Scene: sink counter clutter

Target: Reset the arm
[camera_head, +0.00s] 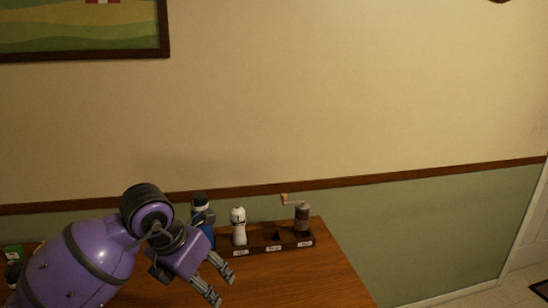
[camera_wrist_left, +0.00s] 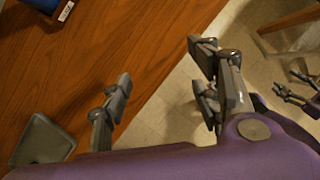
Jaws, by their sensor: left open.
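My left gripper (camera_head: 225,291) is open and empty above the wooden counter, in front of the tray of containers. Its arm comes in from the lower left in the head view. In the left wrist view the two fingers of my left gripper (camera_wrist_left: 161,66) stand wide apart with nothing between them. Grey jointed fingers at the right edge of the wrist view look like my right gripper (camera_wrist_left: 296,88). They are partly cut off, and their opening is unclear.
A dark labelled tray (camera_head: 240,253) near the wall holds a blue bottle (camera_head: 201,216), a white bottle (camera_head: 239,227) and a crank grinder (camera_head: 302,217). Its compartment between the white bottle and grinder looks empty. A grey square dish (camera_wrist_left: 42,141) lies on the counter (camera_head: 310,275).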

